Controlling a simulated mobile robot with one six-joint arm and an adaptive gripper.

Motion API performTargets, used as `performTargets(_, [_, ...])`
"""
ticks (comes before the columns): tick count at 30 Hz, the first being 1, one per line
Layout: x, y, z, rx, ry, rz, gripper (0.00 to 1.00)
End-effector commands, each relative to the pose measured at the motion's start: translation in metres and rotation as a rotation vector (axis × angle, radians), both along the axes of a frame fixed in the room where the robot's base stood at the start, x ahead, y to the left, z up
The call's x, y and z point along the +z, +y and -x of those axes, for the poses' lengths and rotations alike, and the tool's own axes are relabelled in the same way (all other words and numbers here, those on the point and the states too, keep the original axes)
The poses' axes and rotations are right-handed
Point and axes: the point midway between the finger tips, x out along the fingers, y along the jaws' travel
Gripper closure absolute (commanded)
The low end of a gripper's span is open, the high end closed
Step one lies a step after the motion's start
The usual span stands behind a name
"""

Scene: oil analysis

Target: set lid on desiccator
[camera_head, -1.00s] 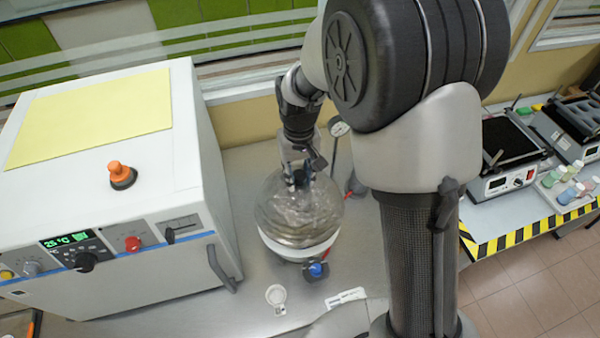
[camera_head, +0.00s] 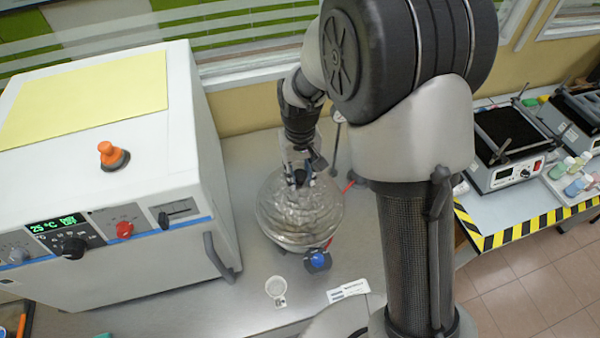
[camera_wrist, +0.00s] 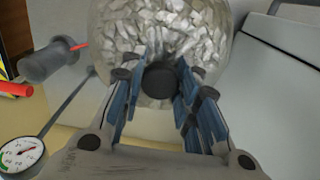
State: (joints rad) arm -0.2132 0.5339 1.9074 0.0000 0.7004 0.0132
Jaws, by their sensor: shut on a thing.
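The desiccator (camera_head: 297,244) is a round glass vessel on the grey bench, with a blue-capped valve (camera_head: 318,260) at its front. Its clear domed lid (camera_head: 300,208) appears over it, and pale crumpled or granular texture shows through the glass. My gripper (camera_head: 299,178) is shut on the dark knob at the top of the lid. The wrist view shows the knob (camera_wrist: 159,79) between the blue-padded fingers, with the glass dome beyond. The rim is too unclear to tell whether lid and base touch all round.
A white oven (camera_head: 110,190) with a protruding handle stands close on the left. A pressure gauge (camera_wrist: 22,153) is beside the vessel. A small white round item (camera_head: 276,287) and a labelled packet (camera_head: 348,290) lie in front. Instruments (camera_head: 508,148) stand on the right bench.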

Motion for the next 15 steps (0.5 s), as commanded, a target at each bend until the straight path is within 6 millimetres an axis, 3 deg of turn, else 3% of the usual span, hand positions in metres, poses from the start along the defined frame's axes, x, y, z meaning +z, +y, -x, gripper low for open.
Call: performTargets(15, [-0.0074, 0.0002, -0.0008, 0.0, -0.002, 0.0, 1.0])
